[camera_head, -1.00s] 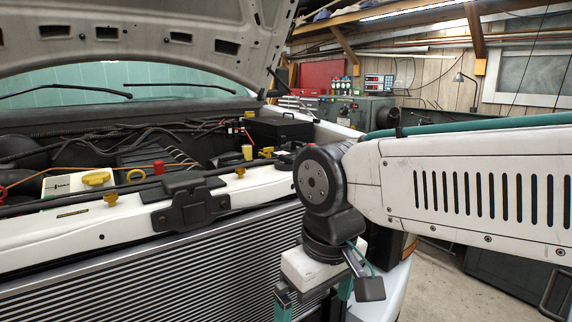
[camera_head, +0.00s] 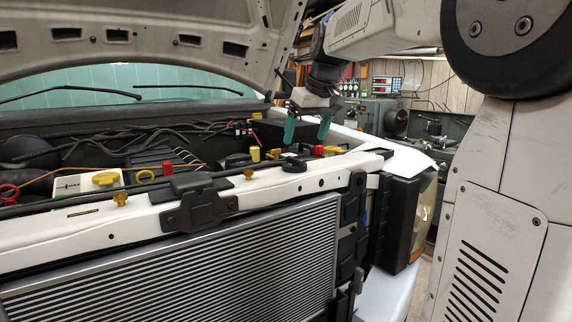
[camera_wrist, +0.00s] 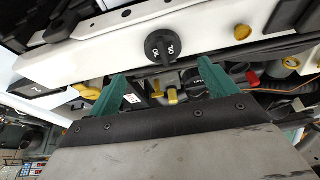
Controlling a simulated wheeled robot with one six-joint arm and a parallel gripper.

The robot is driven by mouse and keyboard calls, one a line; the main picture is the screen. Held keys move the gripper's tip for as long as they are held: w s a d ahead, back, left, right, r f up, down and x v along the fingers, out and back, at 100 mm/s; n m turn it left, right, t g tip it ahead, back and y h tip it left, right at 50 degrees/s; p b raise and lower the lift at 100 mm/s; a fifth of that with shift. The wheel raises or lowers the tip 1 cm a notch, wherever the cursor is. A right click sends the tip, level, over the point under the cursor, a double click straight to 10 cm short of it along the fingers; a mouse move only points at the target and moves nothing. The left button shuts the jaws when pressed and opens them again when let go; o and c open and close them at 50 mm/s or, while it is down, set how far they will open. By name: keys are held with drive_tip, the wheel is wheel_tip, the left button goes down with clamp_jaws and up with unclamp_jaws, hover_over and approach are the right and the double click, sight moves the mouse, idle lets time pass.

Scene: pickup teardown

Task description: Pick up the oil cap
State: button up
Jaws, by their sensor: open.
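The oil cap is a black round cap with white OIL lettering and a raised grip (camera_wrist: 161,46), in the upper middle of the wrist view. In the head view it looks to be the small black cap (camera_head: 294,164) on top of the white front crossbeam. My gripper (camera_head: 307,132) hangs above the engine bay, over the cap's area, with its teal fingers pointing down. In the wrist view the fingers (camera_wrist: 163,70) are spread and empty, with the cap between and beyond their tips. They do not appear to touch it.
The white crossbeam (camera_head: 225,190) runs along the front above the radiator (camera_head: 190,265). Yellow and red caps, including a yellow reservoir cap (camera_head: 105,178), stand around the bay. A black box (camera_head: 280,130) is behind my gripper. The raised hood (camera_head: 140,40) hangs above left.

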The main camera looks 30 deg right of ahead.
sight(297, 159)
drive_tip(key=x, duration=0.8)
drive_tip(key=shift+w+a, duration=0.1)
drive_tip(key=shift+a, duration=0.15)
drive_tip(key=c, duration=1.1)
